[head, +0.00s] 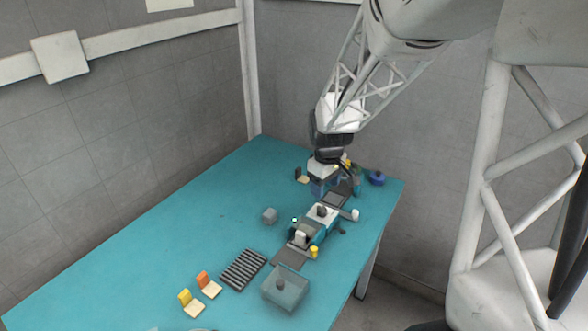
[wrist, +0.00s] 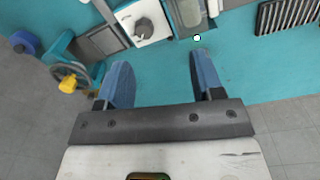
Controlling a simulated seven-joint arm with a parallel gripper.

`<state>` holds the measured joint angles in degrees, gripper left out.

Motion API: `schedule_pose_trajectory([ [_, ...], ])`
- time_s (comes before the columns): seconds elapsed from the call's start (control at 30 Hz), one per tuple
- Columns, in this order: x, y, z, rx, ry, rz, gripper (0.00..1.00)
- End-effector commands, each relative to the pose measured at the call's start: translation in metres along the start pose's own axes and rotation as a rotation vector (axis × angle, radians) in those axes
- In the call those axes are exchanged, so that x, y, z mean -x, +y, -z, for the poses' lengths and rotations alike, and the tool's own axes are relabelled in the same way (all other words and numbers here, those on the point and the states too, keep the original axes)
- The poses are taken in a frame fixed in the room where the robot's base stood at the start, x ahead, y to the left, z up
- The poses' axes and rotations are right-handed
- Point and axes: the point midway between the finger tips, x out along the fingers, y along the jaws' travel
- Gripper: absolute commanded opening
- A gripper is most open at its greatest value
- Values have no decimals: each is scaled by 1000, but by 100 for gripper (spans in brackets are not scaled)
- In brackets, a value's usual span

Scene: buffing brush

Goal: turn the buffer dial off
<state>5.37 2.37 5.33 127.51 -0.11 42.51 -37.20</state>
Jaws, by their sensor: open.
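The buffing machine has a white panel with a dark grey dial (head: 322,210) on top, in the middle right of the table in the head view. The dial also shows in the wrist view (wrist: 145,28), at the top, beyond the fingertips. I cannot tell which setting it points to. My gripper (head: 322,190) is above the far part of the table, behind the dial in the head view. In the wrist view its two blue fingers (wrist: 158,72) are apart with nothing between them. The fingers are clear of the dial.
A black ribbed rack (head: 243,269), a translucent grey box (head: 285,288) and a small grey block (head: 269,215) stand on the teal table (head: 150,260). Its left part is clear.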

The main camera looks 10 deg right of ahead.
Motion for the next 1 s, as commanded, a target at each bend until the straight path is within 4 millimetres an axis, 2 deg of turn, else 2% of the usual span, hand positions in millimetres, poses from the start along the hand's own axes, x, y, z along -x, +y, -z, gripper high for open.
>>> schedule_pose_trajectory([
  [0.2, -35, 22, 19, 65, -19, 16, 61],
  [0.4, -55, 35, 29, 106, -28, 25, 61],
  [1.0, -63, 38, 32, 117, -30, 27, 61],
])
